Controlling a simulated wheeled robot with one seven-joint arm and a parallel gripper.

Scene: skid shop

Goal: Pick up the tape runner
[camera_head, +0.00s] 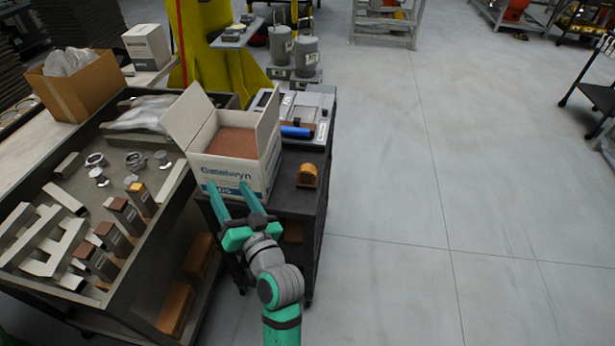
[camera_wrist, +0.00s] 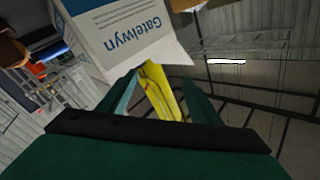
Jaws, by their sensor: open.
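A small orange-brown item with a rounded top (camera_head: 308,175) stands on the dark cart, right of the open white carton. It may be the tape runner, but I cannot tell for sure at this size. My gripper (camera_head: 228,184) is open, with its two green fingers spread in front of the carton's printed face, left of that item. In the wrist view my gripper (camera_wrist: 158,80) has nothing held between its fingers; a yellow shape shows in the gap behind them.
The open carton (camera_head: 257,178) stands on the cart (camera_head: 285,205) and also shows in the wrist view (camera_wrist: 105,45). A blue roll (camera_head: 297,131) lies by a grey device behind it. A parts-filled workbench (camera_head: 165,205) is at left.

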